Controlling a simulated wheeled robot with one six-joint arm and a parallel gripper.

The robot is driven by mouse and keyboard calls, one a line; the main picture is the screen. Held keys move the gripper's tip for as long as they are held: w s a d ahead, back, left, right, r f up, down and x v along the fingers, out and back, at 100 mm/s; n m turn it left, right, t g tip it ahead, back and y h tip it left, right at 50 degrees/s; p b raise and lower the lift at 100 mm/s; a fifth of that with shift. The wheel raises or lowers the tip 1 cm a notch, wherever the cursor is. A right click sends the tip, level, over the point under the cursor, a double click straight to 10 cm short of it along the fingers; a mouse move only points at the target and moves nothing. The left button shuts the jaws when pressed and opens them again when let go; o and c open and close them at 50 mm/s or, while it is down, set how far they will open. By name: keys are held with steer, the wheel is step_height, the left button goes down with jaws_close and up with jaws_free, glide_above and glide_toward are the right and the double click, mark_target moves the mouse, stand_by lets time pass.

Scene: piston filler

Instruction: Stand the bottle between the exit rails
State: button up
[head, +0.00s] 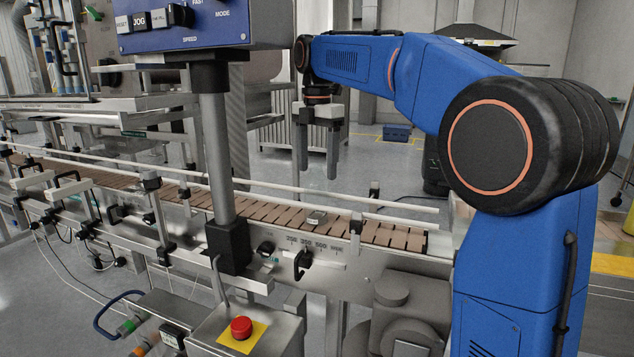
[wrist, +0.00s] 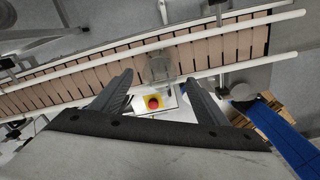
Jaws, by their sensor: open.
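A clear, see-through bottle (wrist: 159,70) shows in the wrist view on the brown slatted belt, between the two pale exit rails, close to the near one. Its outline is faint, and I cannot be sure whether it stands upright. In the head view a small grey-green shape (head: 316,217) at the belt's near side, below my gripper, may be part of it. The far exit rail (head: 262,185) runs along the belt. My gripper (head: 318,176) is open and empty, fingers pointing down, above the belt. In the wrist view its fingers (wrist: 160,88) are spread on either side of the bottle.
The conveyor belt (head: 392,236) ends at the right. A grey post (head: 214,145) carrying a blue control panel (head: 180,25) stands in front of the belt, left of my gripper. A red stop button (head: 241,327) sits on a box at the front.

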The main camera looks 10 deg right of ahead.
steer(key=shift+r, duration=1.8)
steer(key=shift+s, duration=0.1)
